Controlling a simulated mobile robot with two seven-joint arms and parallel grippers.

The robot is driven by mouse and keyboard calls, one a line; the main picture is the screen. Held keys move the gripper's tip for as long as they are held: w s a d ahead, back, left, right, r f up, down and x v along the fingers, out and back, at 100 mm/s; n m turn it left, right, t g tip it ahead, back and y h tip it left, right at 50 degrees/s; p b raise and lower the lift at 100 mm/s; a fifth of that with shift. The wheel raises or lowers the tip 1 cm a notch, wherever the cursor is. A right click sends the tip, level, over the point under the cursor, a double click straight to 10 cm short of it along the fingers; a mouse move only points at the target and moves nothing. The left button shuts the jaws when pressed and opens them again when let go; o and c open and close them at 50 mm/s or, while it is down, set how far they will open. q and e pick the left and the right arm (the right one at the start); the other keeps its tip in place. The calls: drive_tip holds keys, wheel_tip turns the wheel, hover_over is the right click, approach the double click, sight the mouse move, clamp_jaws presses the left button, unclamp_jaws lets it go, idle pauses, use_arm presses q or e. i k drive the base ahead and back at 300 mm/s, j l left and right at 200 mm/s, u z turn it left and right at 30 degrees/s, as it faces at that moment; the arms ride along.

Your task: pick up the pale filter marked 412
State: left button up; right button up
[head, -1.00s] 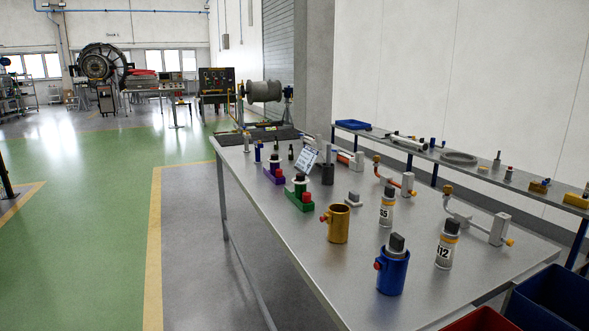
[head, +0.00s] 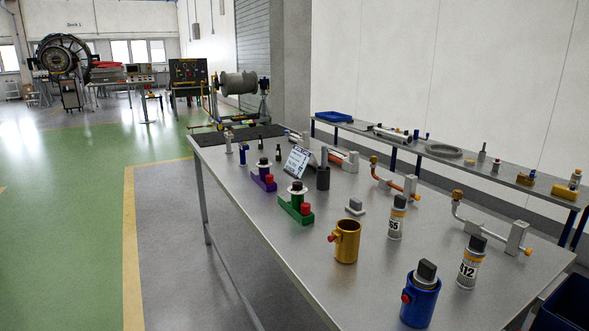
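The pale filter marked 412 (head: 468,267) stands upright near the right front of the grey metal table (head: 375,285). It has a dark cap, a white label with black digits and a yellowish band. The blue cup-like housing (head: 420,302) with a red knob and a dark block in its top stands to its left and nearer. A similar pale filter (head: 397,219), its label seeming to read 55 or 65, stands upright farther back. Neither of my grippers is in view.
A gold cup (head: 346,242) stands left of the filters. Green (head: 295,208) and purple (head: 264,180) holders stand farther back. Bent pipe fittings (head: 490,228) lie behind the 412 filter. A dark blue bin (head: 567,305) is at the lower right. Open floor lies left of the table.

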sight(475, 252)
drive_tip(key=i+j, duration=0.1)
drive_tip(key=j, duration=0.3)
drive_tip(key=i+j, duration=0.15)
drive_tip(key=j, duration=0.25)
drive_tip(key=i+j, duration=0.1)
drive_tip(key=j, duration=0.3)
drive_tip(key=i+j, duration=0.1)
drive_tip(key=j, duration=0.3)
drive_tip(key=i+j, duration=0.1)
drive_tip(key=j, duration=0.3)
drive_tip(key=i+j, duration=0.15)
drive_tip(key=j, duration=0.25)
drive_tip(key=j+z, duration=0.1)
drive_tip(key=z, duration=0.25)
drive_tip(key=j+z, duration=0.15)
drive_tip(key=z, duration=0.2)
drive_tip(key=j+z, duration=0.1)
drive_tip(key=z, duration=1.2)
drive_tip(key=i+l, duration=0.55)
drive_tip(key=i, duration=0.15)
